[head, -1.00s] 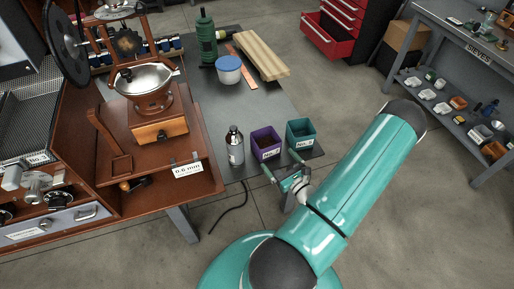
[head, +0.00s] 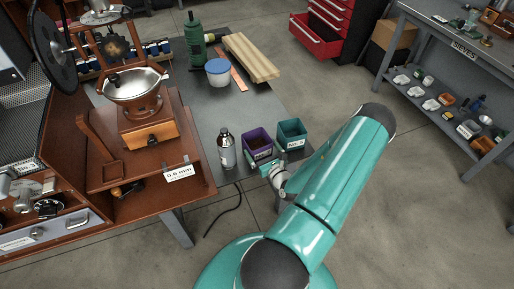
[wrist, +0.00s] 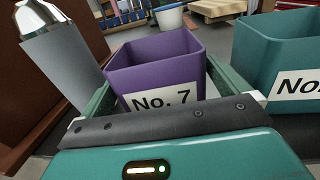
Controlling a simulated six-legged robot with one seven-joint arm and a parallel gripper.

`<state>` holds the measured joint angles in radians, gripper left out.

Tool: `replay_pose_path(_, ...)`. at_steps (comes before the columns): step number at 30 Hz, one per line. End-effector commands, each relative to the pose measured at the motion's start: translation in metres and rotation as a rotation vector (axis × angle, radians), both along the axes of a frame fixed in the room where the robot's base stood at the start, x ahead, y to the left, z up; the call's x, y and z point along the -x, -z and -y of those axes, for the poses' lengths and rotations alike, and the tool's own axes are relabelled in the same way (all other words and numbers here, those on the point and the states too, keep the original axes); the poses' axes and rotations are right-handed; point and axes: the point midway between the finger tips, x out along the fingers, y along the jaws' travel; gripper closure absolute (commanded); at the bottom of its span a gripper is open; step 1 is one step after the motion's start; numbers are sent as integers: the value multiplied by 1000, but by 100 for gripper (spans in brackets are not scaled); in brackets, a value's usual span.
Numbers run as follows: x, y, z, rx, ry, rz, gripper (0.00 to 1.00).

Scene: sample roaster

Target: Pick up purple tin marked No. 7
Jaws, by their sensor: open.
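The purple tin (head: 257,143) marked No. 7 stands upright near the front edge of the grey table, with dark contents inside. It fills the middle of the wrist view (wrist: 157,65), its white label facing me. My gripper (head: 263,163) is open at the tin's near side. In the wrist view its two green fingers lie one on each side of the tin, left and right. I cannot tell whether they touch it. The lower edge of the tin is hidden behind the gripper's dark bar.
A teal tin (head: 291,133) stands close on the right, and a silver-capped bottle (head: 226,150) close on the left. A wooden grinder (head: 148,130) is further left. A blue-lidded tub (head: 218,72) and wooden block (head: 250,57) stand behind. The table middle (head: 215,110) is clear.

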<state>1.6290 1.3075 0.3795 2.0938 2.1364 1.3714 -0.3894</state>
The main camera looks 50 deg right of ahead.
Motion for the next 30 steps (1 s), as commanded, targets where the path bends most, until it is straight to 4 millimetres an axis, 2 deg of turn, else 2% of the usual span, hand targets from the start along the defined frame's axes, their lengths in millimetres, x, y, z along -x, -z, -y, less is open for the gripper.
replay_pose_path(7, -34, 1, 14, 1, -2, 2, 0)
replay_pose_path(15, -40, 1, 17, 0, -1, 1, 0)
replay_pose_path(21, -39, 1, 16, 0, -1, 1, 35)
replay_pose_path(30, -40, -1, 17, 1, -1, 0, 35)
